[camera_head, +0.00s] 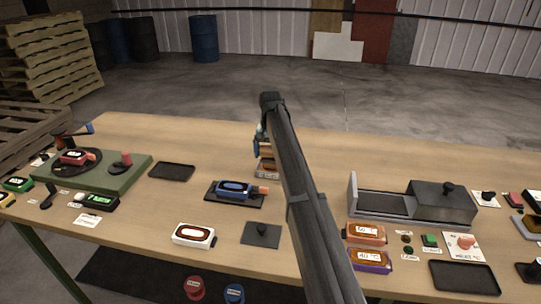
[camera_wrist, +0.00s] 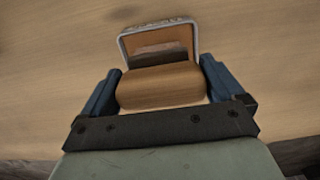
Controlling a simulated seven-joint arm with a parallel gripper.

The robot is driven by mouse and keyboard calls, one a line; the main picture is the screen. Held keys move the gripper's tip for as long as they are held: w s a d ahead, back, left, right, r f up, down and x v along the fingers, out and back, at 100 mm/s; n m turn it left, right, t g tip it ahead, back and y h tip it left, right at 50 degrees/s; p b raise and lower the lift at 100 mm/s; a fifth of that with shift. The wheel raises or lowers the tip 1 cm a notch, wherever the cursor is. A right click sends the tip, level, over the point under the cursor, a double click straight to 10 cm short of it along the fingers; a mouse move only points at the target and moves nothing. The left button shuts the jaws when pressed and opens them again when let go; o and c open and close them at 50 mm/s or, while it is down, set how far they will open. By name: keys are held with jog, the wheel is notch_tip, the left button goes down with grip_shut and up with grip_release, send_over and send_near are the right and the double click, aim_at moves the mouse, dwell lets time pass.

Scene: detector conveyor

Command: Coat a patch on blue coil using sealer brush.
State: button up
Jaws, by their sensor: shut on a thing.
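My gripper (camera_wrist: 161,88) is shut on a wooden block-like handle, which I take to be the sealer brush (camera_wrist: 160,87). Its blue fingers press both sides of the wood. A grey-rimmed brown holder (camera_wrist: 123,43) with a dark strip inside lies just beyond the wood; I cannot tell whether the brush is still in it. In the head view my gripper (camera_head: 259,147) is mostly hidden by my arm, over the holder (camera_head: 267,174) at mid-table. The blue coil (camera_head: 234,188) lies on a black tray (camera_head: 217,197), left of and nearer than the gripper.
A white coil-like unit (camera_head: 193,235) and a dark plate with a knob (camera_head: 262,234) lie in front. A green turntable base (camera_head: 127,174) stands left, with an empty black tray (camera_head: 172,171) beside it. A grey open box (camera_head: 400,204) stands right. The table's far middle is clear.

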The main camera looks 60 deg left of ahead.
jog(key=shift+r, duration=3)
jog(key=shift+w, duration=0.1)
